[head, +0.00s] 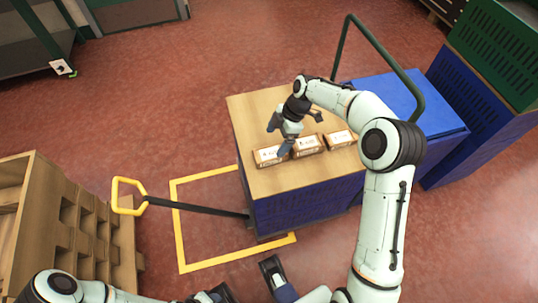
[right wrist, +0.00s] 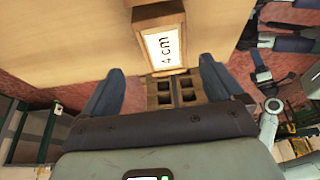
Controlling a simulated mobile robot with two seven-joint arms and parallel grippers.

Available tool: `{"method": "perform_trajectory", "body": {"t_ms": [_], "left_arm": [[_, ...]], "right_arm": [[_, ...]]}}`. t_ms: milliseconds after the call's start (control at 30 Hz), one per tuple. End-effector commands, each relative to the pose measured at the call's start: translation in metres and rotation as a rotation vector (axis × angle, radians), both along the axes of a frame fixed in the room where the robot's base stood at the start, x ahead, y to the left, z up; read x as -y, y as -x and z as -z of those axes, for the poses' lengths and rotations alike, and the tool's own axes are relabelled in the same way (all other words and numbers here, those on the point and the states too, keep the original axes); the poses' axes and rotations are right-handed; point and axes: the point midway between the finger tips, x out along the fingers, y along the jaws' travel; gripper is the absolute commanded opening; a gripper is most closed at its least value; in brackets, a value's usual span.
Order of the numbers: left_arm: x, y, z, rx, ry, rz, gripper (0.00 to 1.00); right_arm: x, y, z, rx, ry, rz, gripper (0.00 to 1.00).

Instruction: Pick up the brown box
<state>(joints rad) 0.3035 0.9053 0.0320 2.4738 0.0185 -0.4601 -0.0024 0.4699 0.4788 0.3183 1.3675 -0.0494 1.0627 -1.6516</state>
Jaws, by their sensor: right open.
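Three brown boxes with white labels stand in a row on the wooden top of a blue cart: a left box (head: 268,158), a middle box (head: 308,146) and a right box (head: 341,138). My right gripper (head: 278,137) is open and empty, over the left end of the row, with one finger partly in front of the gap between the left and middle boxes. In the right wrist view, one brown box (right wrist: 152,22) labelled "4 cm" lies ahead, its near end about between the open fingertips (right wrist: 162,68).
The wooden cart top (head: 252,112) is bare behind the boxes. A dark green handle (head: 345,40) rises behind it. Blue crates (head: 478,125) stand at the right. A wooden pallet stack (head: 75,215) and a yellow-handled bar (head: 128,197) are at the left.

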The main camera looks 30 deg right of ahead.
Motion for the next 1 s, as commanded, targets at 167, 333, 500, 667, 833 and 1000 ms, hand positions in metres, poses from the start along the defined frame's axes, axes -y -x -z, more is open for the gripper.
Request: {"method": "perform_trajectory", "body": {"t_ms": [167,333,500,667,833,1000], "left_arm": [[-0.003,-0.006,0.005,0.016,-0.006,-0.006,0.43],[-0.005,-0.01,0.009,0.028,-0.013,-0.012,0.43],[-0.009,-0.019,0.017,0.05,-0.024,-0.021,0.43],[-0.01,-0.023,0.019,0.061,-0.029,-0.025,0.43],[-0.011,-0.023,0.018,0.062,-0.029,-0.026,0.43],[-0.01,-0.023,0.019,0.062,-0.029,-0.026,0.43]], "right_arm": [[-0.007,-0.001,0.018,0.0,0.001,-0.001,0.94],[-0.013,0.001,0.032,-0.003,-0.001,-0.001,0.94],[-0.023,0.004,0.057,-0.003,-0.001,0.0,0.94],[-0.028,0.003,0.068,-0.001,0.001,0.002,0.94],[-0.028,0.002,0.068,0.0,0.001,0.002,0.94],[-0.028,0.002,0.068,0.0,0.001,0.002,0.94]]}}
